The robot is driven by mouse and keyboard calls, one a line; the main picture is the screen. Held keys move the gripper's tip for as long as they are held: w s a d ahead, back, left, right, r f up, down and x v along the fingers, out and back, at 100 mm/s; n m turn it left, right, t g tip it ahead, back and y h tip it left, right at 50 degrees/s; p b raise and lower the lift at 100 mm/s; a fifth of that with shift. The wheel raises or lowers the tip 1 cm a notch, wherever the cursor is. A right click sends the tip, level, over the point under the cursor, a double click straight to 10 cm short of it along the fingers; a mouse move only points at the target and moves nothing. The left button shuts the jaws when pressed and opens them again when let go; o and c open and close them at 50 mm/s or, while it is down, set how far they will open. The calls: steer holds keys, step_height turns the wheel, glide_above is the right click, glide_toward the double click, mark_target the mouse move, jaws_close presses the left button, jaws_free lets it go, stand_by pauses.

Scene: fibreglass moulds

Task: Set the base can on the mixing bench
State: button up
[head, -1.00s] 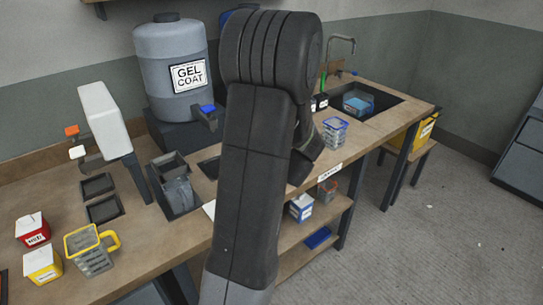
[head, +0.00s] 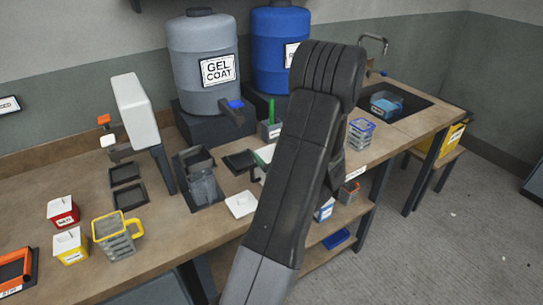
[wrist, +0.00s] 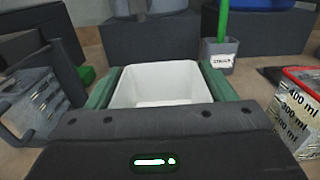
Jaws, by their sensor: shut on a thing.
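A white, open-topped can (wrist: 160,95) is held between the green pads of my gripper (wrist: 161,70) in the wrist view. It looks upright and empty, and I take it as the base can. Its underside is hidden, so I cannot tell whether it touches the bench. In the head view my arm hides most of the gripper and can; a white and green bit (head: 264,154) shows left of the arm, over the wooden bench (head: 85,192).
A stirrer pot (wrist: 219,55) stands just beyond the can. A white square (head: 241,205) lies near the front edge. A grey gel coat drum (head: 203,45) stands behind.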

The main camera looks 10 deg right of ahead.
steer(key=shift+f, duration=0.25)
steer(key=shift+f, duration=0.2)
steer(key=o, duration=2)
steer(key=shift+o, duration=0.2)
steer(key=shift+r, duration=0.15)
steer(key=shift+s, duration=0.15)
steer(key=b+v, duration=0.2)
steer(key=v, duration=0.9)
steer(key=shift+s+b, duration=0.3)
steer(key=shift+s, duration=0.1)
steer(key=shift+d, duration=0.1)
